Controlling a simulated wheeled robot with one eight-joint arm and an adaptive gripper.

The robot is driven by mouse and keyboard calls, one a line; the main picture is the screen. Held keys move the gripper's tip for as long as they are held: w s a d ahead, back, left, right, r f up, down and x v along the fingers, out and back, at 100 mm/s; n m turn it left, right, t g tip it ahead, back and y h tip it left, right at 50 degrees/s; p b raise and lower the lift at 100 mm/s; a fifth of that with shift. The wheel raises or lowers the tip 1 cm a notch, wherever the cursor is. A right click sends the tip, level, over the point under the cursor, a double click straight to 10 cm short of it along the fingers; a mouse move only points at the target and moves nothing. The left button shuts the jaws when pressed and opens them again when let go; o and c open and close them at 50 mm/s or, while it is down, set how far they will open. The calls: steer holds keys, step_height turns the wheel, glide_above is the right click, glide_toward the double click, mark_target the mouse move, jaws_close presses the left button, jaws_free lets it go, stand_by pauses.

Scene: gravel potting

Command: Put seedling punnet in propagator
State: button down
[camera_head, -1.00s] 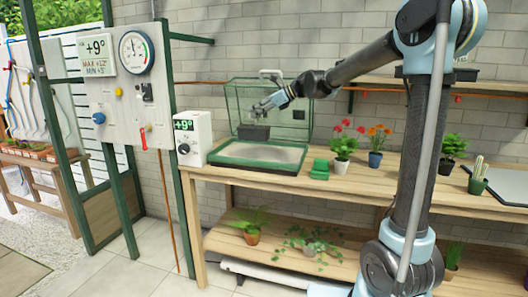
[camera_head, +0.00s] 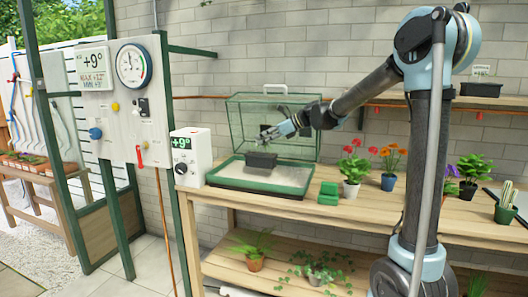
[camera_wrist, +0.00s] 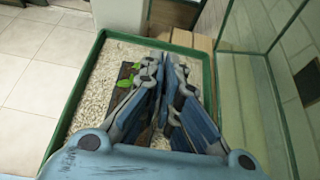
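The seedling punnet (camera_head: 262,160) is a small dark tray in the head view. In the wrist view the punnet (camera_wrist: 124,78) shows dark soil and small green leaves, partly hidden by the fingers. My gripper (camera_head: 268,137) is above it, its fingers close together and shut on it; the exact contact is hidden. The propagator is a green-rimmed tray (camera_head: 250,188) of pale gravel on the bench. The punnet is within its rim, low over or touching the gravel; I cannot tell which. The clear green-framed cover (camera_head: 240,113) stands behind the tray.
A white thermostat box (camera_head: 190,155) stands left of the tray. A small green container (camera_head: 328,193) and potted flowers (camera_head: 354,165) stand to its right on the wooden bench (camera_head: 300,212). The cover's panes are close beside my gripper in the wrist view.

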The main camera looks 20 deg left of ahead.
steer(key=shift+f, duration=2.05)
steer(key=c, duration=1.8)
jaws_free()
steer(key=shift+d, duration=0.1)
steer(key=v, duration=1.2)
